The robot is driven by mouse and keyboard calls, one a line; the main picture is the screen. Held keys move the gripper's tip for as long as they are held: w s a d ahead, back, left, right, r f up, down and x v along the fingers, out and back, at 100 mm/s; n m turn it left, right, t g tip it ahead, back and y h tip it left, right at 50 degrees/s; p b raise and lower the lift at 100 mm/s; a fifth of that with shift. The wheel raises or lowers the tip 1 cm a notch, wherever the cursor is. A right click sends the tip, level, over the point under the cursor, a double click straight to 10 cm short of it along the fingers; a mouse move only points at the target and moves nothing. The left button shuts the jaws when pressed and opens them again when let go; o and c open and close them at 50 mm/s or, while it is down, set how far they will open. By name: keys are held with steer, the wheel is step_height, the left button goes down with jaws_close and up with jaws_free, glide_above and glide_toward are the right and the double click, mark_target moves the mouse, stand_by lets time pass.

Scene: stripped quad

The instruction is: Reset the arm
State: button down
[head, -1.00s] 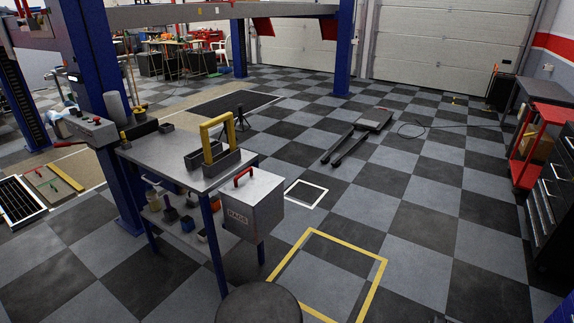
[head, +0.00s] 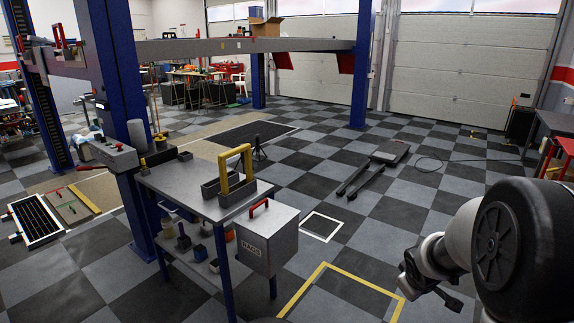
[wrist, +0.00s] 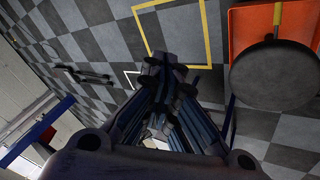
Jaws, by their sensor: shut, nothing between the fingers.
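My arm (head: 505,250) reaches into the right side of the head view, grey with a large dark round joint cover. My gripper (wrist: 166,68) shows in the wrist view with its dark fingers together and nothing between them. It is in the air over the checkered floor, near the yellow floor outline (wrist: 207,35). In the head view, small dark parts at the end of the arm show, but the fingertips cannot be made out clearly.
A workbench (head: 190,190) with a yellow-handled tray (head: 237,185) and a grey box (head: 268,242) stands left of the arm. A dark round stool (wrist: 275,75) and an orange surface (wrist: 245,30) show in the wrist view. A pallet jack (head: 375,165) stands on open floor.

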steer(key=s+a+r+m, duration=0.2)
steer(key=s+a+r, duration=0.2)
steer(key=s+r, duration=0.3)
steer(key=s+a+r+m+y, duration=0.1)
steer(key=s+a+r, duration=0.1)
steer(key=s+a, duration=0.2)
steer(key=s+a+r+m+y, duration=0.1)
steer(key=s+a+r, duration=0.2)
steer(key=s, duration=0.8)
steer(key=s+a+r+m+g, duration=0.1)
steer(key=s+a+r, duration=0.1)
steer(key=s+a, duration=0.4)
steer(key=shift+s+r+y, duration=0.3)
steer(key=shift+s+y, duration=0.1)
steer(key=shift+s, duration=0.45)
steer(key=shift+a, duration=0.1)
